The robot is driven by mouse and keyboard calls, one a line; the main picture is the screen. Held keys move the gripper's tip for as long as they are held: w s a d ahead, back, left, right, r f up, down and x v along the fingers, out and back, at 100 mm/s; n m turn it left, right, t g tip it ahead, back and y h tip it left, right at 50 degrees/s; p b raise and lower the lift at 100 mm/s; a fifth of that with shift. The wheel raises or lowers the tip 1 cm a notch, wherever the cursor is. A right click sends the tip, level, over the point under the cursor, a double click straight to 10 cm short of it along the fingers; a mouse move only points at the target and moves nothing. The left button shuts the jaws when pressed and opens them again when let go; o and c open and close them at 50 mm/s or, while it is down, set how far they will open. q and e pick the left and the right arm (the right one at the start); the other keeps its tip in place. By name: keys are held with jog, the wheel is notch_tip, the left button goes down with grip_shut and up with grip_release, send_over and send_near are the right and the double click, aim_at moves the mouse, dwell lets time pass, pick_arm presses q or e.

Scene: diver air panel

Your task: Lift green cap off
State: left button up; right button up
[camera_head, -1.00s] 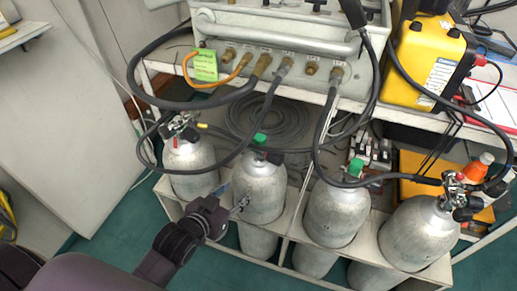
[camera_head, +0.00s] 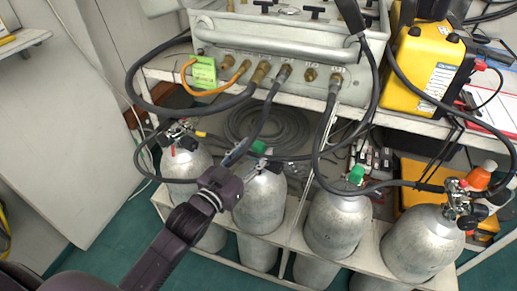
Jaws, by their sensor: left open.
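Two green caps sit on grey gas cylinders in the rack. One green cap (camera_head: 258,147) tops the second cylinder (camera_head: 260,205) from the left, partly behind a black hose. The other green cap (camera_head: 356,174) tops the third cylinder (camera_head: 337,222). My left gripper (camera_head: 240,152) reaches up from the lower left, its fingers just left of the second cylinder's cap. It is open, and I cannot tell whether it touches the cap or hose. My right gripper is not in view.
The outer cylinders (camera_head: 185,163) and (camera_head: 422,242) carry valves with hoses. Black hoses loop from the panel (camera_head: 290,83) across the cylinder tops. A yellow case (camera_head: 425,65) stands on the shelf at right. Green floor is open at the lower left.

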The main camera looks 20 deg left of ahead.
aim_at(259, 144)
pick_arm(q)
jog(key=shift+x, duration=1.25)
jog(key=c, duration=0.9)
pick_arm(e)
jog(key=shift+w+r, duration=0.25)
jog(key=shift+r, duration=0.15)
pick_arm(q)
jog(key=shift+r, duration=0.4)
notch_tip(259, 144, up, 3)
jog(key=shift+p, duration=0.55)
jog(key=v, duration=1.8)
jog(key=shift+f, duration=0.55)
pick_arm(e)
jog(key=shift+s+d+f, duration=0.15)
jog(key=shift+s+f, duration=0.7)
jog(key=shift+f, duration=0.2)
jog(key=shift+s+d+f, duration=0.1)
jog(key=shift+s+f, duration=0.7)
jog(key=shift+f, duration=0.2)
